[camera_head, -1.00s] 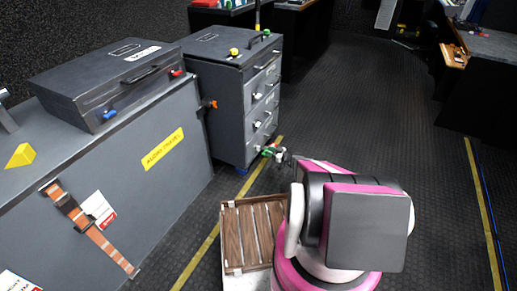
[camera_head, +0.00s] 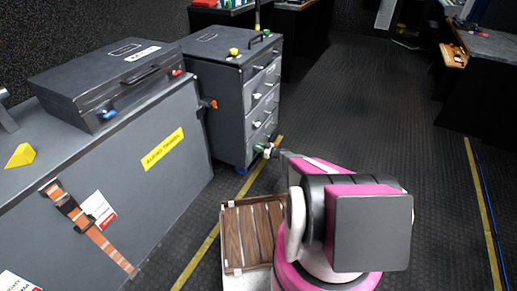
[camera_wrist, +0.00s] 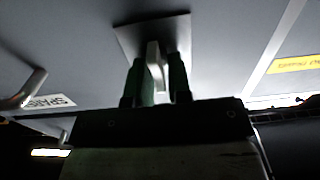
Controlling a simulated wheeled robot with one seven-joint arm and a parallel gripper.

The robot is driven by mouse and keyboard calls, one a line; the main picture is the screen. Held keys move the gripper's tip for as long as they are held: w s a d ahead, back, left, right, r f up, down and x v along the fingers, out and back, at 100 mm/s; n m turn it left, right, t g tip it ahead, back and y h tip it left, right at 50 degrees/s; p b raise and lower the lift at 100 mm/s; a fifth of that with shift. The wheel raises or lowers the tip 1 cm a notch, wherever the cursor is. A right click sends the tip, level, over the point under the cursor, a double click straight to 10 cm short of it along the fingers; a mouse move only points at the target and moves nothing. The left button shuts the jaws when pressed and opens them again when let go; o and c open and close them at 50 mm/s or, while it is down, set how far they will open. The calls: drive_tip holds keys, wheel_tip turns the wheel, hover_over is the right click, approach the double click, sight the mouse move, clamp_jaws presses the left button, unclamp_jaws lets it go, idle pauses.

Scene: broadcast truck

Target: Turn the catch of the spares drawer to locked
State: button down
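The grey drawer cabinet (camera_head: 228,112) stands left of centre in the head view, with a front of several drawers. My gripper (camera_head: 266,150) is at its lower front, small and partly hidden by my arm. In the wrist view the spares drawer's face (camera_wrist: 85,50) carries a white label (camera_wrist: 50,101) reading SPARES, seen upside down. The catch is a pale lever (camera_wrist: 155,62) on a grey plate (camera_wrist: 130,35). My gripper's green fingers (camera_wrist: 157,78) stand on either side of the lever, apart, with a narrow gap visible on the right. The lever's lower end is hidden between them.
A drawer handle (camera_wrist: 33,86) is left of the catch in the wrist view. A long grey case bench (camera_head: 120,190) with a black case (camera_head: 105,85) fills the left. A slatted wooden tray (camera_head: 238,236) lies beside my base. The floor (camera_head: 350,110) to the right is clear.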

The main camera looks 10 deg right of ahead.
drive_tip(key=shift+m, duration=0.3)
drive_tip(key=m, duration=0.5)
drive_tip(key=f+m, duration=0.1)
drive_tip(key=m, duration=0.5)
drive_tip(key=w+m, duration=0.1)
drive_tip(key=m, duration=0.5)
drive_tip(key=shift+d+f, duration=0.15)
drive_tip(key=shift+d, duration=0.2)
drive_tip(key=shift+m, duration=0.3)
drive_tip(key=c, duration=1.2)
unclamp_jaws()
drive_tip(key=shift+c, duration=0.2)
drive_tip(key=v, duration=1.1)
